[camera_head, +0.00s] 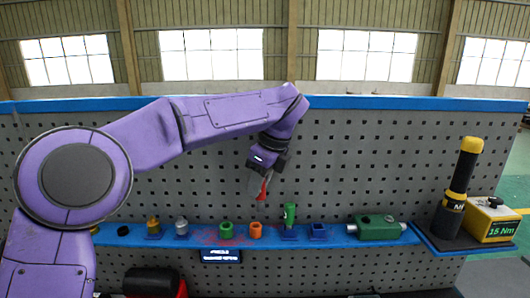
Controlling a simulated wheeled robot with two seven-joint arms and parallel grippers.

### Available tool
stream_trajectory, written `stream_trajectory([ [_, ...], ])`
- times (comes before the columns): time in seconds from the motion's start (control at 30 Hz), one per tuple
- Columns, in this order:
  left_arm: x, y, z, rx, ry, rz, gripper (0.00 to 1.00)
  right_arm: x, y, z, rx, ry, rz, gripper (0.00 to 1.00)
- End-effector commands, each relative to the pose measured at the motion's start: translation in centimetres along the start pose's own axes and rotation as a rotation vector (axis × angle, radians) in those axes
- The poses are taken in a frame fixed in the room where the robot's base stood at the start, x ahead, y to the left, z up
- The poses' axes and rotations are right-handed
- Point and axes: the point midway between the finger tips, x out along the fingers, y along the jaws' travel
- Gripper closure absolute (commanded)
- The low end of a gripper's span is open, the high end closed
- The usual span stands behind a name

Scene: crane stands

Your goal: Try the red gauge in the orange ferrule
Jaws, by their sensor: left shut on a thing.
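My left gripper (260,180) comes down from the purple arm in front of the pegboard. It is shut on the red gauge (263,189), whose red part shows below the fingers and points down. The rest of the gauge is hidden by the fingers. The orange ferrule (255,230) stands on the blue shelf, below the gauge and a little left of it. A clear gap shows between them. My right gripper is not in view.
On the blue shelf (340,240) stand a green ferrule (226,229), a silver piece (181,227), a gold piece (153,225), a green gauge (290,214) in a blue holder, an empty-looking blue holder (318,232) and a green block (377,227). A black-yellow tool (457,190) stands right.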

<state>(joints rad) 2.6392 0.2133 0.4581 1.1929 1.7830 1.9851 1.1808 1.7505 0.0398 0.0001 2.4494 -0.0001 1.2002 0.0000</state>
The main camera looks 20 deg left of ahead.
Motion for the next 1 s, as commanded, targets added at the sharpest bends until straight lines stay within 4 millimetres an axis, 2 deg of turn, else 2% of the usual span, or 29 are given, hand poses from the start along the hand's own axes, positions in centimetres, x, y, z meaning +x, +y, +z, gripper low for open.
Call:
stream_trajectory([
  [0.03, -1.0, 0.1, 0.8, 0.034, 0.005, -0.014, 1.00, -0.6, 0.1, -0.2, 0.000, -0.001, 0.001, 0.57],
  [0.1, -1.4, 0.1, 1.4, 0.072, 0.005, -0.025, 1.00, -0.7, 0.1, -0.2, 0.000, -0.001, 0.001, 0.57],
  [0.47, -1.5, 0.2, 1.7, 0.097, 0.005, -0.030, 1.00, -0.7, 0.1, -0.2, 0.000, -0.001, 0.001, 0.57],
  [0.63, -1.6, 0.1, 2.2, 0.182, 0.004, -0.035, 1.00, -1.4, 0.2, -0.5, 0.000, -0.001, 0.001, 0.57],
  [1.0, 2.9, 0.2, 0.7, 0.185, 0.003, -0.036, 1.00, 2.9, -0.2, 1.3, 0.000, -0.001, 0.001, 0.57],
])
